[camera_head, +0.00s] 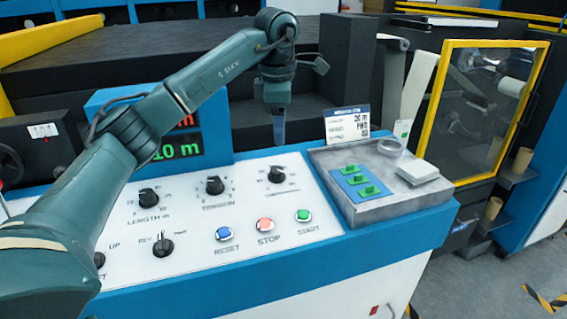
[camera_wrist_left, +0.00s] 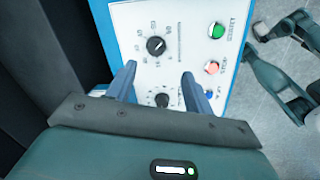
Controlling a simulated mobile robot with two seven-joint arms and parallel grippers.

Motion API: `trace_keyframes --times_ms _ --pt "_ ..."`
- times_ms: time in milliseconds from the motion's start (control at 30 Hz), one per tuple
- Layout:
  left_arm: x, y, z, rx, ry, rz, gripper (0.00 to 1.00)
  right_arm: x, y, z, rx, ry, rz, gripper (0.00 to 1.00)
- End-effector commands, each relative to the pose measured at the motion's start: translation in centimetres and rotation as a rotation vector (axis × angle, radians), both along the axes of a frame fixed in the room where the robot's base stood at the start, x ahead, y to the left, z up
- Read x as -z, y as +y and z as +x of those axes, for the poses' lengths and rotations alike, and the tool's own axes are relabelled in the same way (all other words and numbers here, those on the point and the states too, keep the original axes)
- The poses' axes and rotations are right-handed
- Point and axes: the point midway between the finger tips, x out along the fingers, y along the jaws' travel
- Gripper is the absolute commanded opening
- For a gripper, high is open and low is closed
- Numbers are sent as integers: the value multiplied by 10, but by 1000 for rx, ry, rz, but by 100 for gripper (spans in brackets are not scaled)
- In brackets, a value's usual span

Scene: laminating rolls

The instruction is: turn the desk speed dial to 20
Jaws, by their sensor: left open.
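The control desk (camera_head: 190,267) has three black dials on its white panel: LENGTH (camera_head: 148,198), TENSION (camera_head: 214,185) and a right-hand dial (camera_head: 276,174) whose label is too blurred to read. My left gripper (camera_head: 279,138) points down behind and above the right-hand dial, apart from it. In the left wrist view its two open fingers (camera_wrist_left: 158,80) frame empty space. The right-hand dial (camera_wrist_left: 156,46) shows just beyond the fingertips, and the TENSION dial (camera_wrist_left: 162,100) shows between the fingers, partly hidden. The right-hand dial's exact setting cannot be read. My right gripper is not seen.
Blue RESET (camera_head: 224,234), red STOP (camera_head: 265,225) and green START (camera_head: 303,216) buttons line the front of the panel. A REV/FWD switch (camera_head: 163,245) is at left. A grey tray (camera_head: 420,203) with green parts and a small sign (camera_head: 347,124) stands right. A display (camera_head: 180,149) stands behind.

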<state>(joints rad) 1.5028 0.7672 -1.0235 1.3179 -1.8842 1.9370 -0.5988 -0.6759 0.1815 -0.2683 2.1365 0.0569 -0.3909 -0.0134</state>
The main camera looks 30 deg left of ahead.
Motion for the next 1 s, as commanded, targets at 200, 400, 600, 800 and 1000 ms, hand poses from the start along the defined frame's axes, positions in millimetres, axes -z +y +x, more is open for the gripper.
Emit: trace_keyframes --times_ms 200,400,600,800,1000 --pt "9 12 0 -19 5 34 52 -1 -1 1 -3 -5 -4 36" --pt "50 15 5 -19 6 31 52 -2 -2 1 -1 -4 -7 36" --pt "89 18 11 -19 4 30 52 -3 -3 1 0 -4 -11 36" --pt "114 20 14 -16 2 29 52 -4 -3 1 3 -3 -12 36" --pt "122 21 16 -16 -1 29 52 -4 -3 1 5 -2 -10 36"
